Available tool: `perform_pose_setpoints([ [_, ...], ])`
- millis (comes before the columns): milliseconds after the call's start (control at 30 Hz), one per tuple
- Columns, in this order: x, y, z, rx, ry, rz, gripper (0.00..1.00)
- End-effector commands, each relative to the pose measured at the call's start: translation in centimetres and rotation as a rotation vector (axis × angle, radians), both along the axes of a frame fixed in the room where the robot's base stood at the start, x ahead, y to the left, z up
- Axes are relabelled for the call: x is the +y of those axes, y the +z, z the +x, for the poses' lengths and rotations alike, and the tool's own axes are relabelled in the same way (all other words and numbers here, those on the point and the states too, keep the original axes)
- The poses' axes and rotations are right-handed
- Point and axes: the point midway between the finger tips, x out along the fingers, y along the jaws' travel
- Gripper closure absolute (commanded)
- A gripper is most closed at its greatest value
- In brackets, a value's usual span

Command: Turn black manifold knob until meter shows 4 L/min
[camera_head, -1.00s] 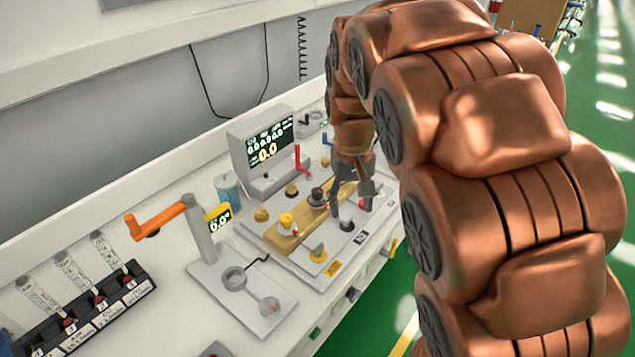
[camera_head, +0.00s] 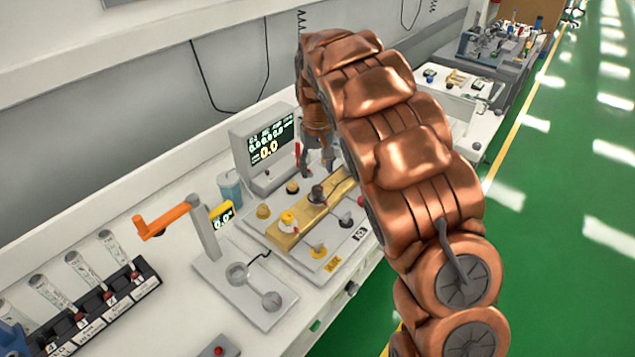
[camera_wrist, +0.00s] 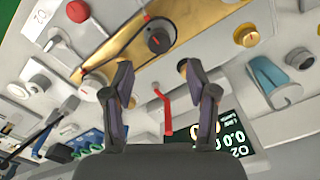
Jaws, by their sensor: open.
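The black manifold knob (camera_head: 317,194) sits on the brass manifold block (camera_head: 288,238) on the white bench. In the wrist view the knob (camera_wrist: 160,40) is beyond the fingertips, near the top middle. The grey monitor's screen (camera_head: 270,142) reads 0.0 in large digits; part of it shows upside down in the wrist view (camera_wrist: 232,138). A small yellow meter (camera_head: 222,213) also reads 0.0. My gripper (camera_head: 317,163) is open and empty, behind the knob and apart from it. In the wrist view a red lever (camera_wrist: 164,105) appears between its fingers (camera_wrist: 160,80).
An orange-handled crank stand (camera_head: 205,240) and a blue cup (camera_head: 229,186) stand to the left. A black rack of tubes (camera_head: 105,305) is at front left. Green floor is open at right.

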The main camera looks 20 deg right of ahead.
Motion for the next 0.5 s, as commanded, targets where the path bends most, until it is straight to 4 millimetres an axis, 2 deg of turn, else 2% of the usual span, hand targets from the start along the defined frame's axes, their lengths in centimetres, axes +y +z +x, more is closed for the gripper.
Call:
perform_pose_setpoints([
  [300,0.0,-4.4,-0.1,0.004,0.0,0.0,0.42],
  [500,0.0,-6.0,-0.1,0.0,0.0,-0.002,0.42],
])
